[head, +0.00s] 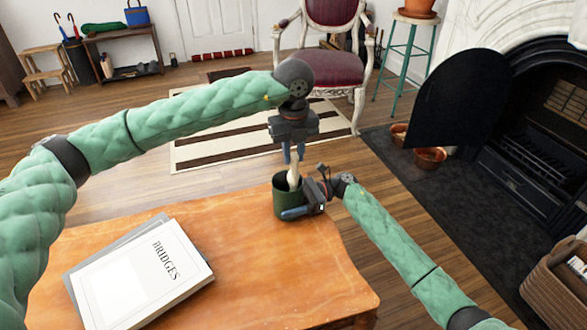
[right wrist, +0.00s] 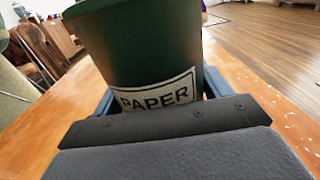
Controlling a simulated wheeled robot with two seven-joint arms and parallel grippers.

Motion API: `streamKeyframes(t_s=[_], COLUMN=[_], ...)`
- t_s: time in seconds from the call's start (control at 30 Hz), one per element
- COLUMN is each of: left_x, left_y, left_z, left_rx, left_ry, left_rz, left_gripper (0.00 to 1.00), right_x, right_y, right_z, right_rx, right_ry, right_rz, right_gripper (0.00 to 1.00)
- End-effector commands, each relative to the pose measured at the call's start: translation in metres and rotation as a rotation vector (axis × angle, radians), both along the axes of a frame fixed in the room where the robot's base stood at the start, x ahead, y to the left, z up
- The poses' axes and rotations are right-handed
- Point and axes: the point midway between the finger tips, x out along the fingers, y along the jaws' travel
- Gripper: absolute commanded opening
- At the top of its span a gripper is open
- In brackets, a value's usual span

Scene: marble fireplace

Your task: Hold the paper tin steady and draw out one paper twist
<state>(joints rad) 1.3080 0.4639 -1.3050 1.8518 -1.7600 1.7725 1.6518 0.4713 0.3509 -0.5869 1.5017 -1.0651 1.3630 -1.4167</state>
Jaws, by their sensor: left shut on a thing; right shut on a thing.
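The dark green paper tin (head: 284,209) stands upright near the far edge of the wooden table. It fills the right wrist view (right wrist: 150,50), with a white PAPER label facing that camera. My right gripper (head: 295,211) is shut on the tin from the right, low on its side. My left gripper (head: 294,158) is above the tin, pointing down, shut on a pale paper twist (head: 293,174). The twist's lower end is at the tin's mouth. I cannot tell how much of it is still inside.
A white book titled BRIDGES (head: 140,275) lies on a grey one at the left of the wooden table (head: 250,265). The tabletop in front of the tin is clear. A red chair (head: 335,50) and a black fireplace (head: 535,130) stand beyond.

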Motion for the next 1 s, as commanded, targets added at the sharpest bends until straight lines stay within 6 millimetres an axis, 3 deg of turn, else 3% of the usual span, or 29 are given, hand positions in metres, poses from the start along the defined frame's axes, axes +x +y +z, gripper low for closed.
streamKeyframes(t_s=[0.2,0.4,0.63,0.97,1.0], left_x=[0.000,0.000,0.000,0.000,0.000], left_y=[-0.001,0.000,0.000,0.000,0.000], left_z=[0.055,0.091,0.111,0.114,0.114], left_rx=[-0.001,0.000,0.000,0.000,0.000], left_ry=[-0.003,-0.002,-0.001,0.000,0.000], left_rz=[-0.001,0.000,0.001,0.000,0.000], left_gripper=[0.00,0.00,0.00,0.00,0.00], right_x=[0.000,0.000,0.000,0.000,0.000], right_y=[0.000,0.000,0.000,0.000,0.000], right_z=[0.000,0.000,0.000,0.000,0.000], right_rx=[0.000,0.000,0.000,0.000,0.000], right_ry=[0.000,0.000,0.000,0.000,0.000], right_rz=[0.000,0.000,0.000,0.000,0.000], right_gripper=[0.52,0.52,0.52,0.52,0.82])
